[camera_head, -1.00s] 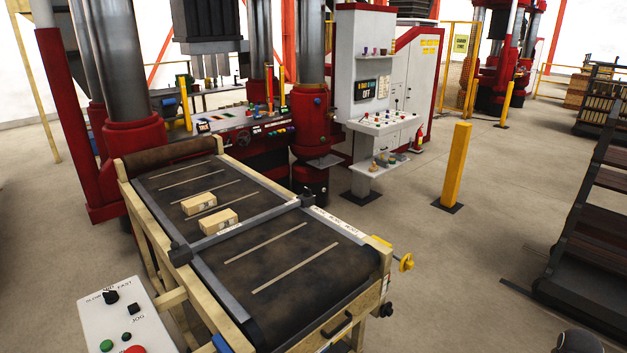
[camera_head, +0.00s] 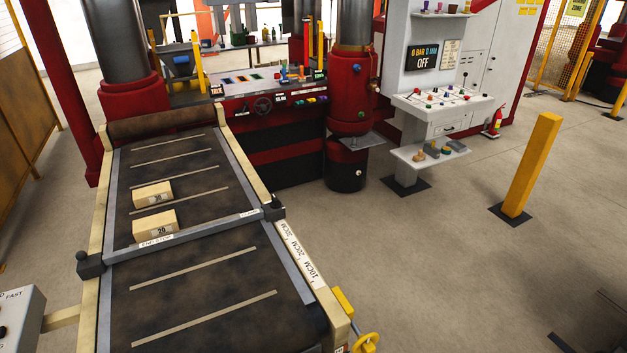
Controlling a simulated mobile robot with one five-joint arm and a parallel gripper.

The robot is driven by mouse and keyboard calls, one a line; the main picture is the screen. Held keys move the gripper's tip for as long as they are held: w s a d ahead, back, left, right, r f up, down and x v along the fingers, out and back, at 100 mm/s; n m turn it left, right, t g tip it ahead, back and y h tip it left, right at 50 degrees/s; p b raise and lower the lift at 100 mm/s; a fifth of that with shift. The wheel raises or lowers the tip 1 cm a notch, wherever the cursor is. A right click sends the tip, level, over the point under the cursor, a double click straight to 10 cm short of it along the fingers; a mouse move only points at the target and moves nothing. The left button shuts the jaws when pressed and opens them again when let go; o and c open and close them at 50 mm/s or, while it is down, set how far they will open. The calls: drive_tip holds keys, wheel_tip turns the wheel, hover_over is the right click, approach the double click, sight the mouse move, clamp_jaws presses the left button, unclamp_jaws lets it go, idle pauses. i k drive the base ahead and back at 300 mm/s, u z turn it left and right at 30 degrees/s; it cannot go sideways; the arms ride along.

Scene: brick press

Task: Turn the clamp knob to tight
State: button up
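A black knob (camera_head: 272,208) sits at the right end of the grey end-stop bar (camera_head: 200,233), beside a small label too small to read surely; it may be the clamp knob. A black block with a rounded end (camera_head: 90,265) sits at the bar's left end. The bar crosses the dark conveyor belt (camera_head: 190,275). Whether the knob is tight or loose cannot be told. My gripper is not in view.
Two tan bricks (camera_head: 154,225) (camera_head: 152,195) lie behind the bar. A yellow handwheel (camera_head: 366,343) sticks out at the conveyor's near right corner. A yellow post (camera_head: 531,165) stands on the right. The floor (camera_head: 430,270) between is clear. A control box (camera_head: 20,325) is at lower left.

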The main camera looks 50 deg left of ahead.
sight(276, 204)
drive_tip(key=i, duration=0.55)
drive_tip(key=z, duration=5.8)
drive_tip(key=i, duration=0.15)
drive_tip(key=z, duration=3.1)
